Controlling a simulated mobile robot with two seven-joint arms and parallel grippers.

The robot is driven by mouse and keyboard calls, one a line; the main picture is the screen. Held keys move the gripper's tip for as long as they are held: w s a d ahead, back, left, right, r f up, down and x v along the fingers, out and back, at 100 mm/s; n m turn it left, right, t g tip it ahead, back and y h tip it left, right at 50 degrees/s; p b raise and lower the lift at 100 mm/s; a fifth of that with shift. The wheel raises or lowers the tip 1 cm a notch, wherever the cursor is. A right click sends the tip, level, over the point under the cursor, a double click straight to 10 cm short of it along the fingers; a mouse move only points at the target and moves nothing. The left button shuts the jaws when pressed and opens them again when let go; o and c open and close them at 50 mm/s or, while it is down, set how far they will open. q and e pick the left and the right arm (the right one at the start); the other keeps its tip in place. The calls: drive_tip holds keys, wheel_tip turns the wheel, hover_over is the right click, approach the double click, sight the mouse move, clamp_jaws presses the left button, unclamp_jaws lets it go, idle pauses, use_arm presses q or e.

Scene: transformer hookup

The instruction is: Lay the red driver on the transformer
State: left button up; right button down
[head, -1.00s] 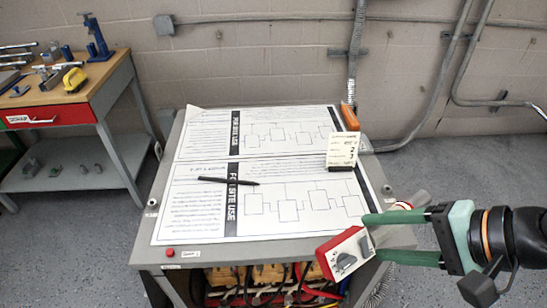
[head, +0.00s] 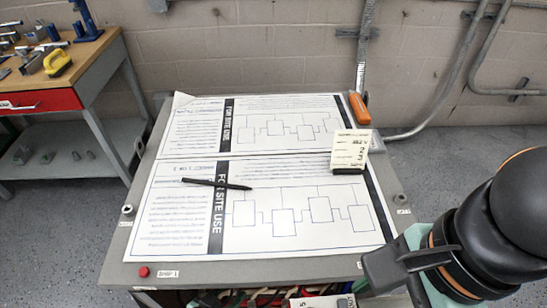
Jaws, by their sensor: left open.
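A grey cabinet (head: 250,273) with two printed sheets on top fills the middle; I cannot tell whether it is the transformer. I cannot make out a red driver for certain. An orange-handled item (head: 359,108) lies at the cabinet's back right corner. A small pale device (head: 322,302) shows only its top at the bottom edge, in front of the cabinet.
A black pen (head: 216,184) lies on the sheets. A white card block (head: 349,151) stands at their right. A workbench (head: 100,48) with tools and a red drawer is at the left. Conduit runs along the back wall.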

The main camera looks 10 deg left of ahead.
drive_tip(key=shift+s, duration=0.15)
drive_tip(key=w+f, duration=0.2)
drive_tip(key=w, duration=0.2)
drive_tip(key=w+a+f, duration=0.1)
drive_tip(key=w+f, duration=0.2)
drive_tip(key=w, duration=0.1)
drive_tip(key=w+a+f+p, duration=0.1)
drive_tip(key=w+f, duration=0.2)
drive_tip(key=w, duration=0.1)
drive_tip(key=shift+w+a, duration=0.15)
drive_tip(key=shift+a, duration=0.05)
drive_tip(key=shift+w+a+f, duration=0.15)
drive_tip(key=shift+w+f, duration=0.35)
drive_tip(key=shift+f, duration=0.15)
drive_tip(key=f, duration=0.3)
drive_tip(key=shift+w+f, duration=0.25)
drive_tip(key=shift+f, duration=0.05)
drive_tip(key=shift+c, duration=0.8)
unclamp_jaws()
